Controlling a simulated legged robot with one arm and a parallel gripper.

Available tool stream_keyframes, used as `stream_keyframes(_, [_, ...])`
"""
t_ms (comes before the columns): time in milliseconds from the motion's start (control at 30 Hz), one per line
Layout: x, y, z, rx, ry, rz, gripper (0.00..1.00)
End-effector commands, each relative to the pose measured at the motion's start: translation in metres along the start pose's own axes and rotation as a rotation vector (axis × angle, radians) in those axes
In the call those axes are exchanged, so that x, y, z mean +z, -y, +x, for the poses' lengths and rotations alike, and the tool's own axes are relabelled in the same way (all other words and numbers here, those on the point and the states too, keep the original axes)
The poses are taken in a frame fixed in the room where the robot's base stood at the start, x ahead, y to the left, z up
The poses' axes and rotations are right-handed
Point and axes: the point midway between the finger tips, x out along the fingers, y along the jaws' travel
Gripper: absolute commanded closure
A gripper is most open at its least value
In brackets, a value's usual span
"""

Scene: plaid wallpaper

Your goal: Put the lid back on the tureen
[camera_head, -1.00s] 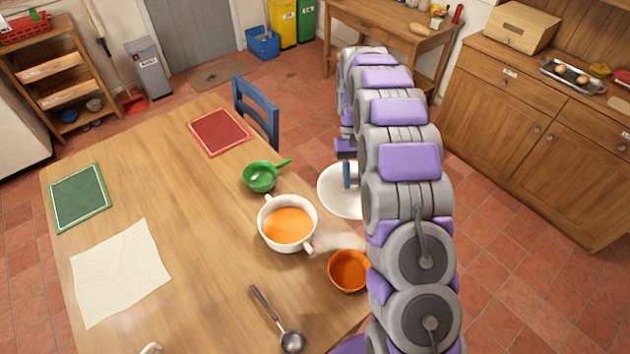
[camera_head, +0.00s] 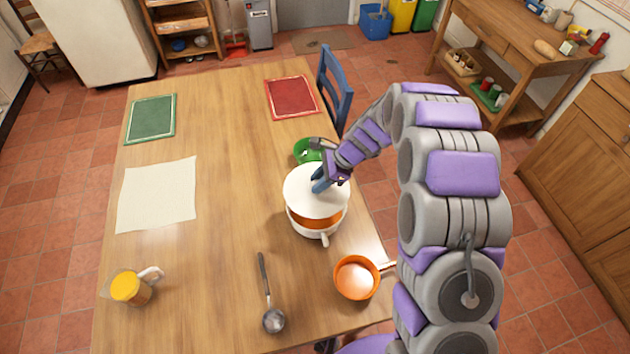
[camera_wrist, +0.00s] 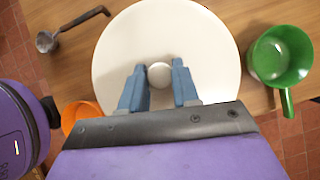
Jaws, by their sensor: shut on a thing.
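The white tureen (camera_head: 305,226) stands on the wooden table with orange soup showing in it. My gripper (camera_head: 321,183) is shut on the knob of the round white lid (camera_head: 302,192). The lid is over the tureen in the head view, with a crescent of soup visible below its front edge, so it looks raised or off-centre; whether it touches the rim I cannot tell. In the wrist view the blue fingers of my gripper (camera_wrist: 159,84) are on either side of the knob, and the lid (camera_wrist: 115,50) hides the tureen.
An orange pan (camera_head: 371,291) and a ladle (camera_head: 272,318) lie nearer on the table (camera_head: 215,270). A green pan (camera_head: 303,147) sits just behind the tureen. A jug (camera_head: 128,289) stands at front left. The table's left-centre is clear beside a cream cloth (camera_head: 158,193).

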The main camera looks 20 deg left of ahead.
Motion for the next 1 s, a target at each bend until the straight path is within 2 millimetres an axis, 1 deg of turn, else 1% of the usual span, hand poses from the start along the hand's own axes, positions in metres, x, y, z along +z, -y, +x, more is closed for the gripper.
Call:
stream_keyframes(133, [0.003,0.000,0.006,-0.038,0.003,0.057,1.00])
stream_keyframes(433, [0.003,0.005,0.024,-0.042,-0.008,0.065,1.00])
stream_keyframes(800, [-0.020,0.001,0.044,-0.043,0.000,0.063,1.00])
stream_keyframes(1000, [-0.026,0.002,0.056,-0.044,-0.002,0.064,1.00])
